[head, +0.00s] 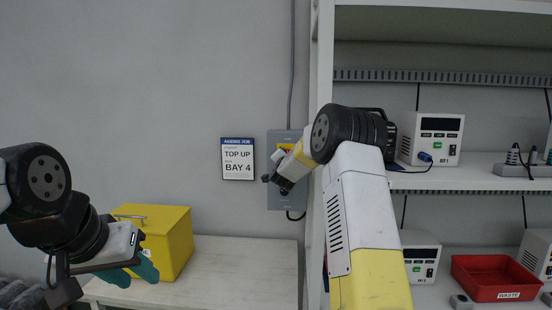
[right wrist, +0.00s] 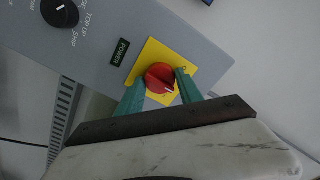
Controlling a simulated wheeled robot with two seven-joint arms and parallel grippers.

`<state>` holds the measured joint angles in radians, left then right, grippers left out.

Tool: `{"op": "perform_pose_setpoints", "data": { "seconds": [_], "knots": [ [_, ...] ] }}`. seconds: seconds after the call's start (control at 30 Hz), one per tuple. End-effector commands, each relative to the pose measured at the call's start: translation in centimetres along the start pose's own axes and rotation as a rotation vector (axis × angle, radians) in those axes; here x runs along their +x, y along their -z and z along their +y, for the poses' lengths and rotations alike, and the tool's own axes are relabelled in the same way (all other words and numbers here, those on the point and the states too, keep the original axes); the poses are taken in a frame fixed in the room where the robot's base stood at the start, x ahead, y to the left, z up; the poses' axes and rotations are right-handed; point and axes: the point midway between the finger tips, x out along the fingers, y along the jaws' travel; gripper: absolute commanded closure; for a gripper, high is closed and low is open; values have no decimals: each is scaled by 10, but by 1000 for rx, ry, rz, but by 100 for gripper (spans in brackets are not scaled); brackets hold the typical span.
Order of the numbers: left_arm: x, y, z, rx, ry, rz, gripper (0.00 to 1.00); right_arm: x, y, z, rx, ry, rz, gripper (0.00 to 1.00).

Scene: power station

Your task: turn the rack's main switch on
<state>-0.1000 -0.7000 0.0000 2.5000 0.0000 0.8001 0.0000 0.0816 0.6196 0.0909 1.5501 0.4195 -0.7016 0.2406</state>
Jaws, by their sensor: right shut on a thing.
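The main switch is a red rotary knob (right wrist: 160,78) on a yellow plate (right wrist: 152,52) beside a "POWER" label, in the right wrist view. Its pale mark points to the lower right of that picture; the plate's small lettering is too small to read surely. The knob sits on a grey box (head: 289,203) on the wall left of the rack in the head view, partly hidden by my right arm. My right gripper (right wrist: 159,82) is shut on the knob, one teal finger on each side. My left gripper (head: 133,272) is open and empty, low at the left.
A black selector dial (right wrist: 60,12) is on the same box. The rack (head: 318,110) stands right of it, with white units (head: 436,152) and a red waste tray (head: 497,291). A yellow box (head: 178,240) stands on the pale bench (head: 245,265), otherwise clear. A notice (head: 237,158) hangs above.

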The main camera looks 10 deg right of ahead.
Motion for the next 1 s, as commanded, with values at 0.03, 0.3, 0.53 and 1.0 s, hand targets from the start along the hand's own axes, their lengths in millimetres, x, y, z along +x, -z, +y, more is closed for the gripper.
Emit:
{"op": "perform_pose_setpoints", "data": {
  "seconds": [0.03, 0.3, 0.53, 1.0],
  "knots": [
    [0, 0, 0, 0, 0, 0, 64, 0, 0, 1, 43, -1, 0, 98],
    [0, 0, 0, 0, 0, 0, 64, 0, 0, 2, 300, -2, 0, 98],
    [0, 0, 0, 0, 0, 0, 64, 0, 0, 2, 503, -2, 0, 98],
    [0, 0, 0, 0, 0, 0, 64, 0, -1, 1, 759, -2, -1, 98]
  ]
}}
